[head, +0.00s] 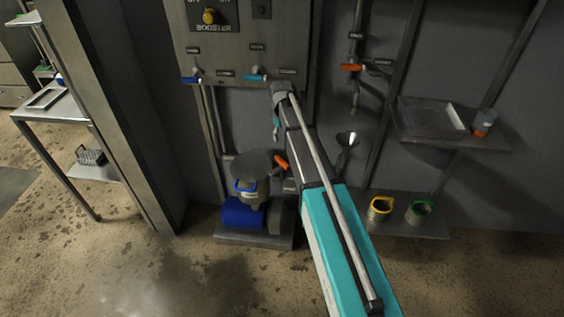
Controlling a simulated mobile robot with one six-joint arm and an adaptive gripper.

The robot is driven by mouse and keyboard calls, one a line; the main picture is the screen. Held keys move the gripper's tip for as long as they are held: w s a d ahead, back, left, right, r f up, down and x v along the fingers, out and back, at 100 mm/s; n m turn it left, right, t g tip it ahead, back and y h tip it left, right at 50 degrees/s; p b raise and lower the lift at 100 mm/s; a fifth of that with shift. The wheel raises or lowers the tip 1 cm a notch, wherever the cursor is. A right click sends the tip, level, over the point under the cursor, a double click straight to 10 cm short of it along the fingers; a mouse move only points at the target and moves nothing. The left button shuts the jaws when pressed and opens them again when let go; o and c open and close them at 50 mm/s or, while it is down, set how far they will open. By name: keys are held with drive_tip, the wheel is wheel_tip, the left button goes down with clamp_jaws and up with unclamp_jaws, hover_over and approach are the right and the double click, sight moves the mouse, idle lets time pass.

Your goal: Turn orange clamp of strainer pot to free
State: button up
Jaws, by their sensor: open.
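A grey pot (250,165) with a wide round top stands low against the wall, above a blue pump body (245,213). A blue clamp or handle (245,186) shows on its front. An orange lever (282,162) sticks out at the pot's right, close beside my arm; it looks like the orange clamp, but its lower end is partly hidden. My teal and dark arm crosses the middle of the view up to a grey joint near the panel.
A wall panel (232,50) with blue-handled valves hangs above the pot. An orange-handled valve (350,68) sits on a pipe to the right. A shelf (440,135) and a low ledge with a yellow-rimmed pot (379,209) and a green-rimmed pot (419,211) stand right. A metal post (120,120) rises left.

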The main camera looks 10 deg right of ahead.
sight(282, 160)
drive_tip(key=shift+w+f, duration=0.1)
drive_tip(key=shift+f, duration=0.1)
idle(0.4)
wheel_tip(282, 160, down, 13)
drive_tip(key=b, duration=1.3)
drive_tip(key=shift+f+b, duration=0.2)
drive_tip(key=shift+b, duration=0.2)
clamp_jaws()
idle(0.3)
